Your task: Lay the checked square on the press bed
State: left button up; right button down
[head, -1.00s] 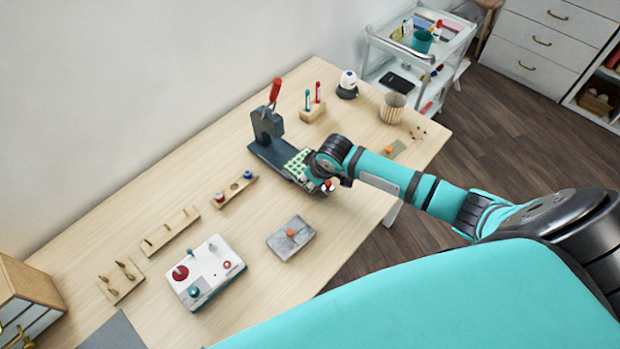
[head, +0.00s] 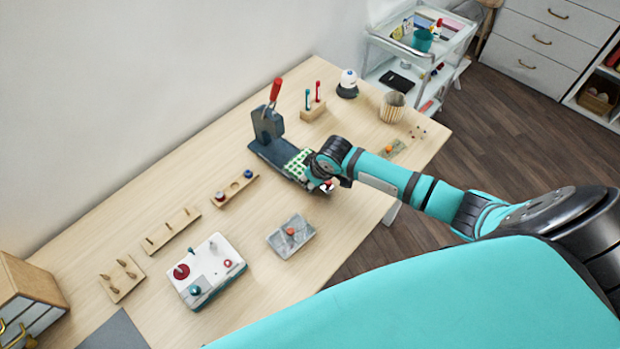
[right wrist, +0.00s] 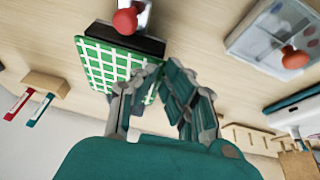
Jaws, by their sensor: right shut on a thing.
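The checked square (head: 297,163), green with a white grid, is over the near end of the press bed (head: 268,151). It also shows in the right wrist view (right wrist: 104,66), flat and close to the dark end of the bed (right wrist: 128,39); I cannot tell whether it lies fully on it. My right gripper (right wrist: 163,70) is shut on one edge of the square. In the head view the right gripper (head: 318,176) partly hides the square and the bed's near end. The press (head: 268,122) has a raised red lever. My left gripper is not in view.
A red knob (right wrist: 125,20) stands at the bed's near end. A grey block with an orange knob (head: 291,236), a peg rack (head: 234,189) and a white control box (head: 206,271) are nearby. A tool stand (head: 313,112) and a ribbed cup (head: 392,107) stand beyond the press.

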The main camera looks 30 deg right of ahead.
jog(key=c, duration=1.4)
grip_release()
jog(key=v, duration=1.2)
jog(key=shift+f, duration=0.1)
